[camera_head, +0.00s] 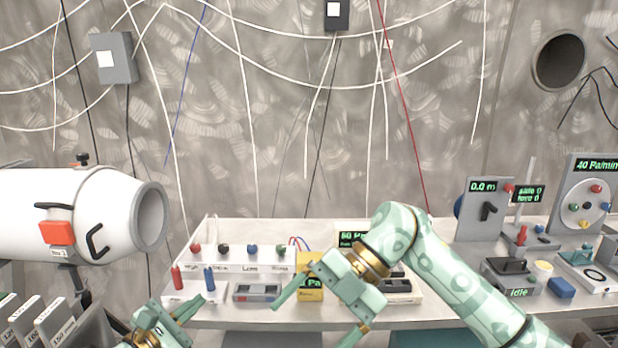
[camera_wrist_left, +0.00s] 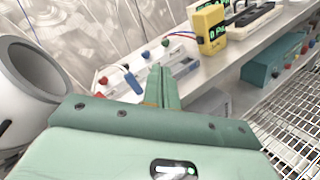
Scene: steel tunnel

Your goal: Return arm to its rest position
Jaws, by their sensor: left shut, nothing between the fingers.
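My left gripper (camera_head: 192,308) is low at the left in the head view, in front of the bench's front edge, with its fingers pointing up and right. In the left wrist view its two fingers (camera_wrist_left: 162,86) lie together, shut with nothing between them. My right arm comes in from the lower right and bends over the middle of the bench. My right gripper (camera_head: 308,325) has its fingers spread wide and looks empty. It is in front of a yellow meter (camera_head: 309,291) and partly covers it; contact cannot be told.
The bench (camera_head: 225,317) holds a red plug (camera_head: 177,278), a blue plug (camera_head: 209,279) and several instruments at the right (camera_head: 483,212). A white cylinder (camera_head: 100,205) with an open end stands left. Below the bench are a teal box (camera_wrist_left: 274,72) and a wire grid (camera_wrist_left: 285,135).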

